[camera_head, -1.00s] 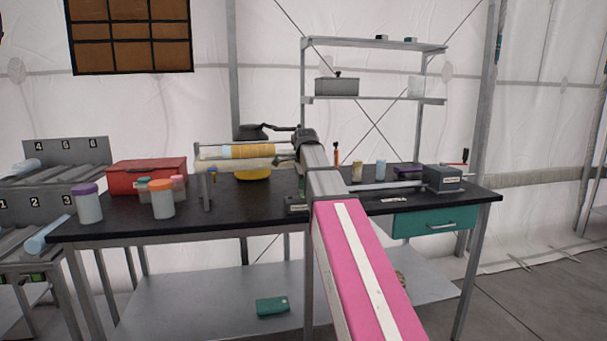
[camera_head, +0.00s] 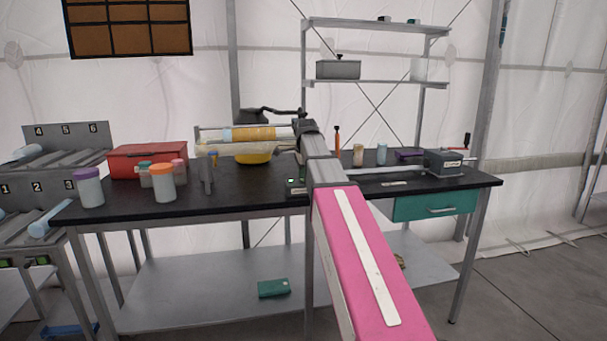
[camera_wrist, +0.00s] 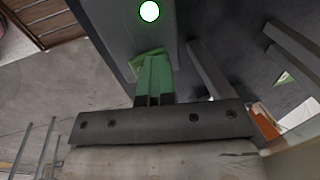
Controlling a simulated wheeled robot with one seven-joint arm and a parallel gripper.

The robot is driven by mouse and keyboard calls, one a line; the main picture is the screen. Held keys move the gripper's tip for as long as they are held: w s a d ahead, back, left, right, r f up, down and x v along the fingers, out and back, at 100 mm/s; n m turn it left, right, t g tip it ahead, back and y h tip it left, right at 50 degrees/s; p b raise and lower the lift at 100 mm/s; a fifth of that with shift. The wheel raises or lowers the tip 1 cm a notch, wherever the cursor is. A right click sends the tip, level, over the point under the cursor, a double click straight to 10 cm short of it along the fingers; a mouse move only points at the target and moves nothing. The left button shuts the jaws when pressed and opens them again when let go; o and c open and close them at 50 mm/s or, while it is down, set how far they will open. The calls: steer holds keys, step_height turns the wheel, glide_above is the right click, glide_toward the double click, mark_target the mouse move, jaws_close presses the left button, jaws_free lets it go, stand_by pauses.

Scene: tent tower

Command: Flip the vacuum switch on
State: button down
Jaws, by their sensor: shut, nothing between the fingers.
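In the wrist view, my gripper (camera_wrist: 152,82) is shut and empty, with its green fingertips together. Beyond the tips is a grey panel (camera_wrist: 118,22) with a bright green round light (camera_wrist: 149,11). The fingertips overlap the panel's lower part in the picture; I cannot tell whether they touch it. In the head view, a small dark box (camera_head: 297,186) with green marks sits at the table's front edge, beside my arm. My gripper cannot be made out clearly there. I cannot tell for sure which part is the vacuum switch.
The black table (camera_head: 255,203) holds lidded jars (camera_head: 163,185), a red box (camera_head: 147,161), a rack with a yellow roll (camera_head: 253,134), and a grey device (camera_head: 443,163) at right. A teal drawer (camera_head: 435,205) hangs below. A shelf rack (camera_head: 375,84) stands behind.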

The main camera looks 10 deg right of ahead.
steer(key=shift+s+f, duration=0.2)
steer(key=shift+f, duration=0.05)
steer(key=shift+s, duration=0.75)
steer(key=shift+r, duration=0.1)
steer(key=shift+w+r, duration=0.1)
steer(key=shift+r, duration=0.1)
step_height(320, 180, up, 13)
steer(key=s, duration=0.2)
steer(key=shift+s+r, duration=0.2)
steer(key=shift+s, duration=0.1)
